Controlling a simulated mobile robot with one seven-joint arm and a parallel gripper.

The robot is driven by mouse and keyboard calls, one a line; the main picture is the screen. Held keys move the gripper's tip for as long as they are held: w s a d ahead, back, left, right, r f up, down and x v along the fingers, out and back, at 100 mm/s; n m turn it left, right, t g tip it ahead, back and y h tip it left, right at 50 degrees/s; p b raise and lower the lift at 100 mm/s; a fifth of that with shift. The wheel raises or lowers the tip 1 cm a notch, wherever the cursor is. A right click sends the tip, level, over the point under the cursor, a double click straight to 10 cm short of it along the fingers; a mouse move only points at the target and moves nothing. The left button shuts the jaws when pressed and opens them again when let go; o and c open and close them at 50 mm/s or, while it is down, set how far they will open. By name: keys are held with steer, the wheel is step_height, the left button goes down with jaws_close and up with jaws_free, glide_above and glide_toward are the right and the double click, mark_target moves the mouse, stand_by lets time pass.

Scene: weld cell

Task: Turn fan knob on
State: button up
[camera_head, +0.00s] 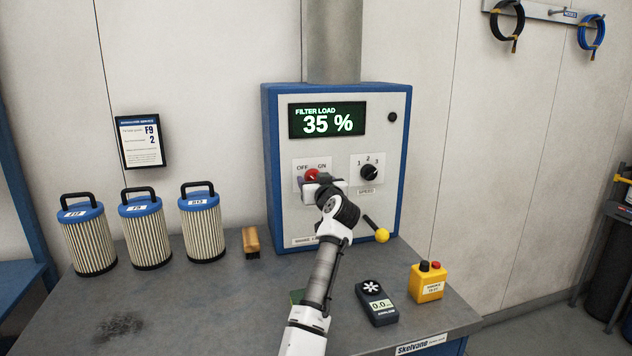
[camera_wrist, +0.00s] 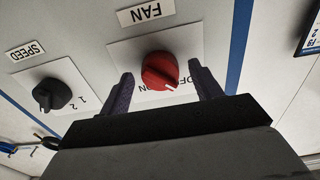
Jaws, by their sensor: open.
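The red fan knob (camera_head: 312,175) sits on a white plate marked OFF and ON on the front of the blue and white filter unit (camera_head: 268,150). In the wrist view the red knob (camera_wrist: 160,71) lies between the two dark fingers of my gripper (camera_wrist: 163,85), with a gap on both sides. Its white pointer mark faces the lettering, but I cannot tell for sure which word it points at. My gripper (camera_head: 318,181) is open and partly covers the knob plate in the head view. The unit's display (camera_head: 327,119) reads FILTER LOAD 35 %.
A black speed knob (camera_head: 369,172) is right of the fan knob. A yellow-tipped lever (camera_head: 381,235) sticks out below. Several filter cartridges (camera_head: 146,232), a brush (camera_head: 251,241), a meter (camera_head: 377,302) and a yellow button box (camera_head: 427,283) stand on the bench (camera_head: 220,300).

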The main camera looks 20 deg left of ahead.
steer(key=c, duration=1)
steer(key=shift+m+p, duration=2.5)
steer(key=shift+m, duration=6.4)
steer(key=o, duration=1)
